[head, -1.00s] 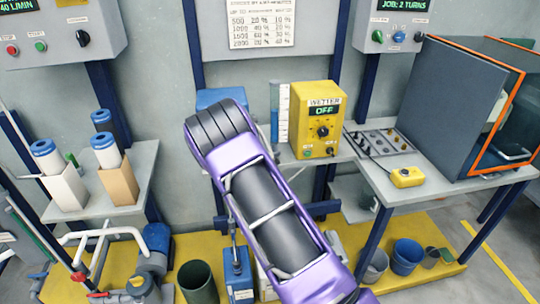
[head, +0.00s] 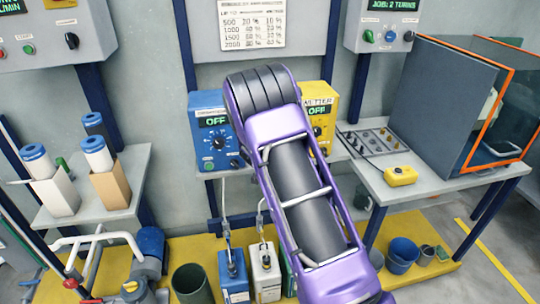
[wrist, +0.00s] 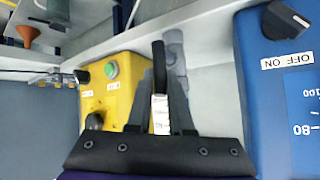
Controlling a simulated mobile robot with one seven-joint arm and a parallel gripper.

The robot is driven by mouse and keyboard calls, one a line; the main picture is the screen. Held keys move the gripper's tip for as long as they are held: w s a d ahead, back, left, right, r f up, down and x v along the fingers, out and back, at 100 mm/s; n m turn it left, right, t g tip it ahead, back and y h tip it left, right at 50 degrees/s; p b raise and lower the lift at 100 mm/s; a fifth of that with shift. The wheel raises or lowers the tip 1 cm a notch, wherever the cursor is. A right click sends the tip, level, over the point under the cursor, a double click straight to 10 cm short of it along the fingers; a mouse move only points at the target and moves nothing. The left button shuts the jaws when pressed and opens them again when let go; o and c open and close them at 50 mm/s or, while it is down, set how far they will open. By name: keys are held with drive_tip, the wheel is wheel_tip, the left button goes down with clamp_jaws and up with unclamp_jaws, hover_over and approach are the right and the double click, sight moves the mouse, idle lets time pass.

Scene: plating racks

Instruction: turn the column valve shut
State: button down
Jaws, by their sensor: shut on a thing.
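In the wrist view my gripper (wrist: 160,118) is shut on a narrow piece between its fingers. A black lever (wrist: 159,66) rises just past the fingertips, beside a grey fitting (wrist: 176,58); this appears to be the column valve. A white strip with dark marks (wrist: 160,112) shows between the fingers, and I cannot tell if it is a tag or part of the handle. In the head view my arm covers the gripper, the valve and the column between the two boxes.
A blue dosing box (head: 216,136) reading OFF stands left of my arm. A yellow wetter box (head: 320,105), also OFF, stands on the right, partly hidden. Both flank the gripper closely. Blue (head: 235,283) and white (head: 266,275) canisters stand below. A side table (head: 430,180) is at right.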

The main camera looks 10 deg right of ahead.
drive_tip(key=shift+a, duration=0.1)
drive_tip(key=c, duration=0.8)
unclamp_jaws()
drive_tip(key=shift+c, duration=0.2)
drive_tip(key=p+v, duration=0.2)
drive_tip(key=v, duration=1.5)
drive_tip(key=shift+r, duration=0.15)
drive_tip(key=shift+s, duration=0.1)
